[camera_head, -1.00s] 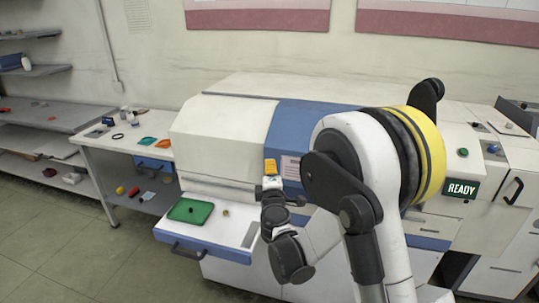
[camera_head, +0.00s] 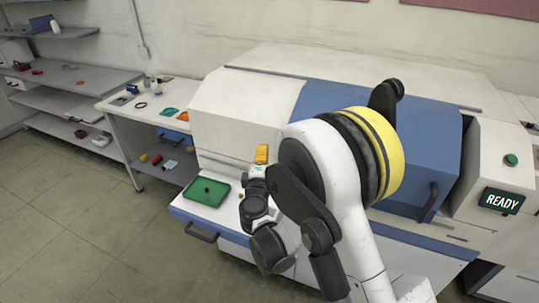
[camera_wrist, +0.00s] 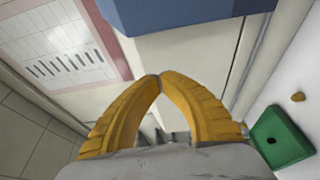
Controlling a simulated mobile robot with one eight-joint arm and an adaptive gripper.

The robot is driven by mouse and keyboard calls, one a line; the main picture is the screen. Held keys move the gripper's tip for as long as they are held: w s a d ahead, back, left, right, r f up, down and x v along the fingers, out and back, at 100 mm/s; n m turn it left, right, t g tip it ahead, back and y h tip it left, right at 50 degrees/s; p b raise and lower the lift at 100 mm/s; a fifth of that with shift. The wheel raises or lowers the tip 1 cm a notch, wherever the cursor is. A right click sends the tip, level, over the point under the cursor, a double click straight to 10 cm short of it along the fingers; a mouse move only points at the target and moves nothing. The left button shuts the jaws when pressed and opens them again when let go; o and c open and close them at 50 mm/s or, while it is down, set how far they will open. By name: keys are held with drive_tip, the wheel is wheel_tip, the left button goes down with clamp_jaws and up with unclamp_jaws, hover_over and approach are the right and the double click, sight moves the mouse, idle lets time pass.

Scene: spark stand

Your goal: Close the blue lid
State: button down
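The blue lid (camera_head: 345,100) is the wide blue cover in the middle of the white machine, with a dark handle (camera_head: 427,203) low at its right. My arm hides much of its left and front. It sits low over the machine's front, but I cannot tell whether it is fully down. A blue edge, likely the lid's (camera_wrist: 185,12), shows at the top of the wrist view. My gripper (camera_head: 262,153) is left of the lid, in front of the white housing, and apart from the handle. In the wrist view its yellow fingertips (camera_wrist: 160,76) meet with nothing between them.
A pulled-out drawer (camera_head: 187,212) with a green tray (camera_head: 207,191) lies below and left of my gripper. A READY display (camera_head: 502,201) and green button (camera_head: 511,160) are at the right. A side table (camera_head: 150,105) and shelves stand left; floor there is clear.

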sight(266, 135)
drive_tip(key=w+b, duration=0.1)
drive_tip(key=w, duration=0.4)
drive_tip(key=shift+w+f, duration=0.15)
drive_tip(key=shift+w, duration=0.25)
drive_tip(key=d, duration=0.2)
drive_tip(key=s+d+b, duration=0.1)
drive_tip(key=d, duration=0.1)
drive_tip(key=shift+s, duration=0.15)
